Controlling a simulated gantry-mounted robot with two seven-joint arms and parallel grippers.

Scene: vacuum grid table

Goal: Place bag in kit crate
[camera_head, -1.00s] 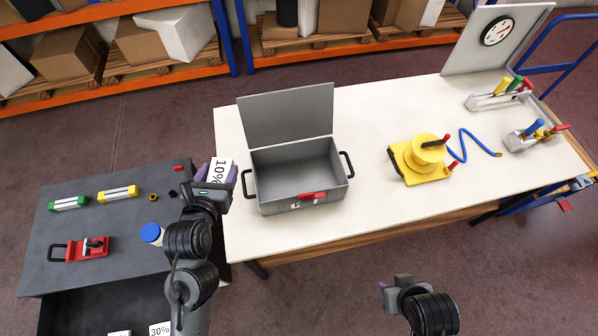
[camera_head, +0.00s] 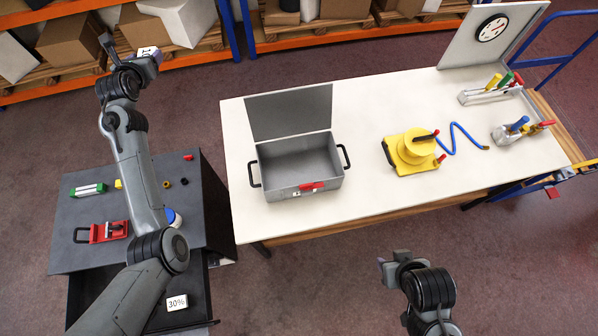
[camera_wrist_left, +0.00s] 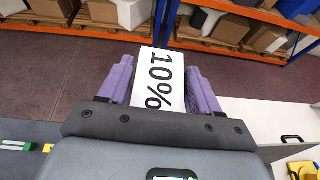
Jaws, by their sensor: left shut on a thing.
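The bag is a white block marked 10% (camera_wrist_left: 157,82). My left gripper (camera_head: 149,56) is shut on it, with a purple finger on each side in the left wrist view. In the head view it is raised high at upper left, and only part of the bag (camera_head: 146,50) shows. The kit crate (camera_head: 300,163) is a grey case with its lid up and a red latch in front. It stands on the white table, well to the right of my left gripper, and looks empty. My right gripper (camera_head: 393,263) is low, in front of the table; its opening is unclear.
A dark cabinet (camera_head: 72,235) at left holds a red clamp (camera_head: 107,232) and small parts. A 30% block (camera_head: 177,302) lies in its open drawer. A yellow reel (camera_head: 412,150) and tools stand right of the crate. Shelving (camera_head: 75,84) is behind.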

